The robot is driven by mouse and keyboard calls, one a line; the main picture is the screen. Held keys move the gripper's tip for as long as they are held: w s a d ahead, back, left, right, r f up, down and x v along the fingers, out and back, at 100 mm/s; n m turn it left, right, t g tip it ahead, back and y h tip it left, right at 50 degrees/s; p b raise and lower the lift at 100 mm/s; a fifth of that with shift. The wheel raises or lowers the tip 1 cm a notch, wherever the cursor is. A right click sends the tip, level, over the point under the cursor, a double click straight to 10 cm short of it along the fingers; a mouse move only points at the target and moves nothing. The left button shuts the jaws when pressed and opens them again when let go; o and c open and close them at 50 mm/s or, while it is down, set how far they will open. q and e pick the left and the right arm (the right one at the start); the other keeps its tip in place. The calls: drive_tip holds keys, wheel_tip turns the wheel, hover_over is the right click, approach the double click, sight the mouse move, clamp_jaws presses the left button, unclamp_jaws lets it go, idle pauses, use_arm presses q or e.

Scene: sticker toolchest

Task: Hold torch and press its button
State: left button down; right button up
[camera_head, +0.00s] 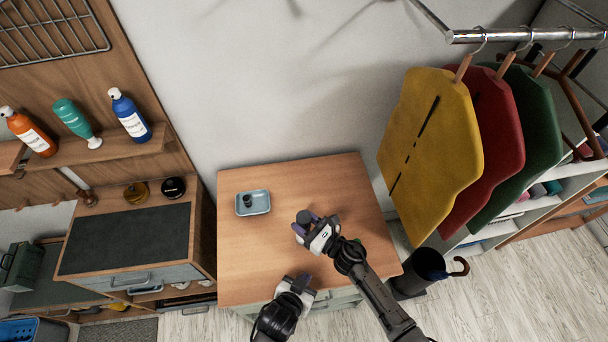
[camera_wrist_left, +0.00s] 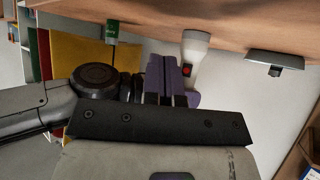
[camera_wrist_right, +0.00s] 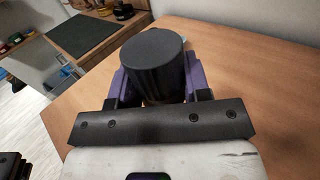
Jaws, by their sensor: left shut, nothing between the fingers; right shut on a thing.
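The torch shows in the left wrist view (camera_wrist_left: 194,50) with a white body, a wider head by the table and a red button (camera_wrist_left: 187,70). The head view shows its dark end (camera_head: 303,216). My right gripper (camera_head: 302,226) is shut on the torch. In the right wrist view the dark round end (camera_wrist_right: 153,62) sits between purple fingers, and the rest of the torch is hidden. My left gripper (camera_head: 303,279) is shut and empty near the table's front edge. In the left wrist view its purple fingers (camera_wrist_left: 168,78) are close beside the torch in the picture; I cannot tell if they touch it.
The wooden table (camera_head: 345,180) has a small blue tray (camera_head: 264,203) with a dark object on it. Coats (camera_head: 433,130) hang at the right, and an umbrella stand (camera_head: 420,272) is beside the table. The table's back is clear.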

use_arm(q)
drive_tip(key=shift+s, duration=0.3)
drive_tip(key=shift+w, duration=0.15)
drive_tip(key=shift+w+a, duration=0.15)
drive_tip(key=shift+w, duration=2)
drive_tip(key=shift+w+a, duration=0.1)
drive_tip(key=shift+w, duration=2.05)
drive_tip(key=shift+w, duration=0.1)
drive_tip(key=shift+w, duration=0.3)
drive_tip(key=shift+w+r, duration=0.15)
drive_tip(key=shift+w, duration=0.55)
use_arm(e)
drive_tip(key=shift+s+f, duration=0.1)
drive_tip(key=shift+s, duration=0.05)
use_arm(q)
drive_tip(key=shift+s, duration=0.1)
